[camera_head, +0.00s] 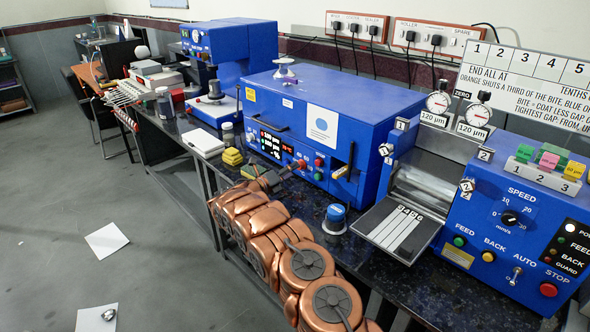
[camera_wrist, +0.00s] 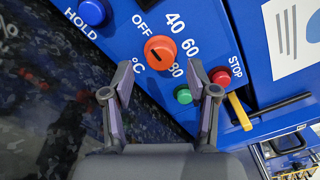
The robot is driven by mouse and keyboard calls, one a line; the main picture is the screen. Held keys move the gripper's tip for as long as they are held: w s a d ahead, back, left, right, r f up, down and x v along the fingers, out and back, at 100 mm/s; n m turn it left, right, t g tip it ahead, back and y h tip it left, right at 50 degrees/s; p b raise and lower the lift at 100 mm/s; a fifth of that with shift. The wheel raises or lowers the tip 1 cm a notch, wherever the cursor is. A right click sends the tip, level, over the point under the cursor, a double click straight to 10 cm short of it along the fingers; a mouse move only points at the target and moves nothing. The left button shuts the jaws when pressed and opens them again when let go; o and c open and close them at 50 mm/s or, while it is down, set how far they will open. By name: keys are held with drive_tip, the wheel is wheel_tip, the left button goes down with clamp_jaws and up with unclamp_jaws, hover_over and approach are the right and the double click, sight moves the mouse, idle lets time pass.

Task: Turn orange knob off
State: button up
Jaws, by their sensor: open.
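The orange knob (camera_wrist: 160,50) is on a blue front panel in the wrist view, with OFF at its upper left and 40, 60 and 80 around its right side. A short dark mark shows on its face; I cannot tell which label it points at. In the head view the orange knob (camera_head: 300,164) is small on the blue oven's (camera_head: 350,95) front. My gripper (camera_wrist: 160,74) is open and empty, its fingers on either side below the knob, apart from it. In the head view my gripper (camera_head: 283,173) is close to the panel, partly blurred into my arm.
A blue HOLD button (camera_wrist: 92,12), a green button (camera_wrist: 183,96) and a red STOP button (camera_wrist: 221,76) sit near the knob. A yellow handle (camera_wrist: 240,111) is to the right.

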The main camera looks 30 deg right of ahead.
drive_tip(key=v, duration=0.9)
drive_tip(key=shift+s+d+r, duration=0.15)
drive_tip(key=shift+s+r, duration=0.05)
drive_tip(key=shift+r, duration=0.1)
drive_tip(key=s+d+r+m+g+y, duration=0.1)
drive_tip(key=s+r+m+g+y, duration=0.1)
drive_tip(key=s+r+m, duration=0.5)
drive_tip(key=s+r+m+g+y+p, duration=0.1)
drive_tip(key=s+r+m+g+y, duration=0.2)
drive_tip(key=s, duration=0.7)
drive_tip(key=s+d+r+m+g+y, duration=0.1)
drive_tip(key=s+r+m+g, duration=0.1)
drive_tip(key=s+r+m, duration=0.5)
drive_tip(key=s+a+f+m+y, duration=0.1)
drive_tip(key=s+a+m+y, duration=0.3)
drive_tip(key=s+a, duration=0.4)
drive_tip(key=s+a+f+m+y+p, duration=0.1)
drive_tip(key=s+a+m+y, duration=0.2)
drive_tip(key=s, duration=1.1)
drive_tip(key=s+a+f+m+t+y, duration=0.1)
drive_tip(key=s+a+m+y, duration=0.3)
drive_tip(key=s+a+m, duration=0.4)
drive_tip(key=s+a, duration=0.3)
drive_tip(key=a, duration=0.2)
drive_tip(key=shift+f+y+p, duration=0.3)
drive_tip(key=shift+f, duration=0.1)
drive_tip(key=shift+s, duration=0.1)
